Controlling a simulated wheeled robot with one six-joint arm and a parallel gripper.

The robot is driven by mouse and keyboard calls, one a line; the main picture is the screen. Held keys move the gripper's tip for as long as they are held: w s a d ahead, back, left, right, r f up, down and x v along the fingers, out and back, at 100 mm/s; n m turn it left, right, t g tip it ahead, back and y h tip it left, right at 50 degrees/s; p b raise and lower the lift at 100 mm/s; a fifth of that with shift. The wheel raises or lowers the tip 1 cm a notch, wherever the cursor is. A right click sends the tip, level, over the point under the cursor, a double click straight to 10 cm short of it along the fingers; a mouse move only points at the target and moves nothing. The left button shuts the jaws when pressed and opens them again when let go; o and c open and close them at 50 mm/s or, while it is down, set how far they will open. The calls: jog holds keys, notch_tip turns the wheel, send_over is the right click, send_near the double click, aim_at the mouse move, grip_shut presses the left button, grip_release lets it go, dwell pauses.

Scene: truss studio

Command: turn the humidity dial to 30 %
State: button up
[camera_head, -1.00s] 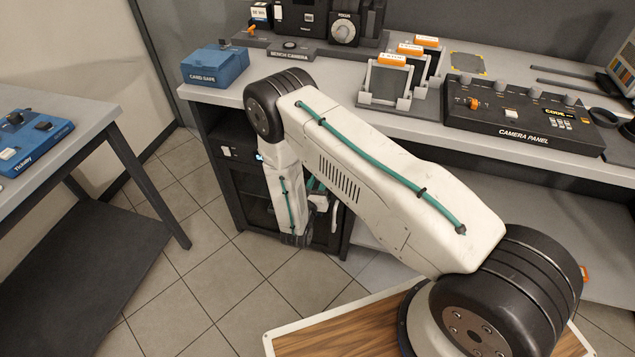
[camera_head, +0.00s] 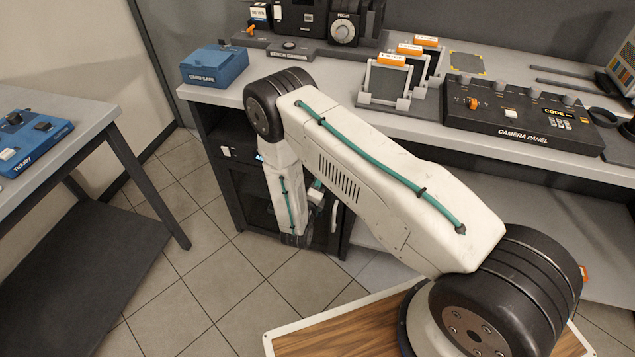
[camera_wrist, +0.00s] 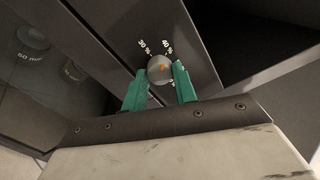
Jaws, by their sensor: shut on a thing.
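The humidity dial is a small round grey knob (camera_wrist: 159,69) with an orange mark, in the wrist view. It sits on a dark panel (camera_wrist: 130,25) with white labels around it. "30 %" (camera_wrist: 145,46) is at its upper left and "40 %" (camera_wrist: 167,47) is above it; a further label at lower right is partly hidden by a finger. The orange mark points to the right side of the knob. My gripper (camera_wrist: 160,79) has its green fingers on either side of the knob, shut on it. In the head view my arm hides the dial.
The dark cabinet (camera_head: 255,190) stands under the bench, its glass door showing lenses, one marked "50 mm" (camera_wrist: 30,56). On the bench are a blue card safe (camera_head: 214,66) and the camera panel (camera_head: 520,118). A side table (camera_head: 90,110) stands left; tiled floor lies between.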

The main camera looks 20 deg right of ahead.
jog(key=n, duration=1)
jog(key=shift+r, duration=0.1)
jog(key=shift+n, duration=0.3)
dwell(0.3)
jog(key=o, duration=1)
jog(key=v, duration=0.8)
jog(key=shift+w, duration=0.1)
